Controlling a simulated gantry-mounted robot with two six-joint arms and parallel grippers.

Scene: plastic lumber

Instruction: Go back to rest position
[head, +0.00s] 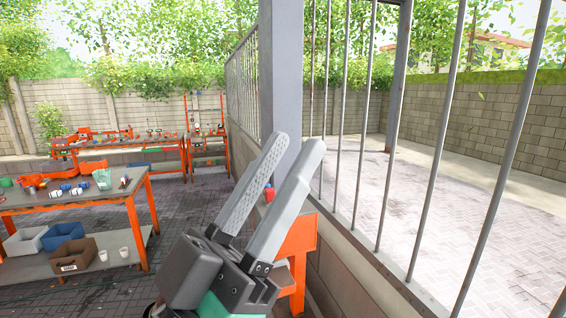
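My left gripper (294,146) rises from the bottom middle of the head view, tilted up and to the right. Its two long grey fingers are apart with nothing between them. It is in front of the grey post and the fence and touches no object that I can see. My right gripper is not in view.
An orange-framed table (96,202) at the left holds cups and small parts; its lower shelf holds a white bin (24,242), a blue bin (62,235) and a brown bin (74,256). More orange benches stand behind. A barred fence (441,150) runs along the right.

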